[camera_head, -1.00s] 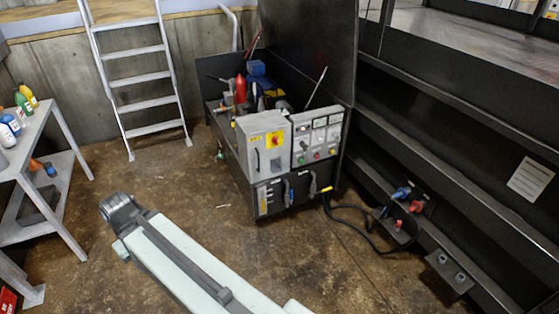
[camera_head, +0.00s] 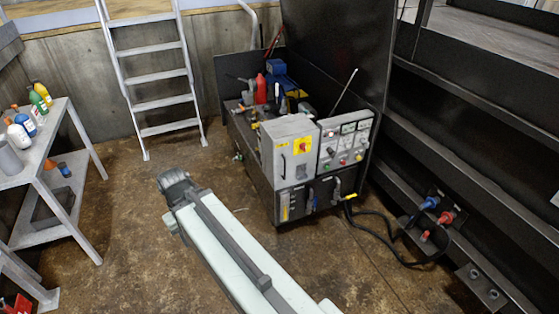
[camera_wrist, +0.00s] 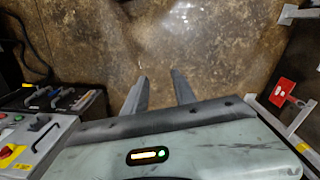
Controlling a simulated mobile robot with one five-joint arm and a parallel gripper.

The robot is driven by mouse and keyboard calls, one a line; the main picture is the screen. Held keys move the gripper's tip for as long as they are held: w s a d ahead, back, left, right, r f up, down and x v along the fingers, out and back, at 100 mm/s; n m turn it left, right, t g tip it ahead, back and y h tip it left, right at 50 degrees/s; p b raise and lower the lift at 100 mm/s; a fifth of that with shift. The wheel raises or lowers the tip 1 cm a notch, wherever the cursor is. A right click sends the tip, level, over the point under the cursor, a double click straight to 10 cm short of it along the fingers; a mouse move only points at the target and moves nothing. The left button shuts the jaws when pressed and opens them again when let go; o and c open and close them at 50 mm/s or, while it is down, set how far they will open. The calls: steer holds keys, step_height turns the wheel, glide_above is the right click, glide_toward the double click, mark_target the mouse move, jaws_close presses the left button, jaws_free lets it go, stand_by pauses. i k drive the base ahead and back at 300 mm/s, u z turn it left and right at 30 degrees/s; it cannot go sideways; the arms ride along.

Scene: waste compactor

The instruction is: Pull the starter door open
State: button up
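The starter door (camera_head: 283,163) is the pale grey front of a box on the dark machine. It has a black upright handle and a red-and-yellow rotary switch (camera_head: 303,145), and it looks shut. In the wrist view the switch (camera_wrist: 10,153) and the black handle (camera_wrist: 42,140) show at the lower left. My gripper (camera_wrist: 160,84) has its two fingers apart with nothing between them, over bare floor. It is off to the side of the door and not touching it. In the head view the fingers are hidden behind the end of my arm.
A gauge panel (camera_head: 346,143) adjoins the door on the right, with black-handled units (camera_head: 322,192) below. A black cable (camera_head: 382,225) runs to sockets at the right. A ladder (camera_head: 154,75) and a bottle table (camera_head: 65,120) stand left. The floor (camera_head: 130,215) between is clear.

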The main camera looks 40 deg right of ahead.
mark_target(292, 167)
steer(key=u, duration=0.05)
steer(key=i, duration=1.15)
steer(key=u, duration=0.05)
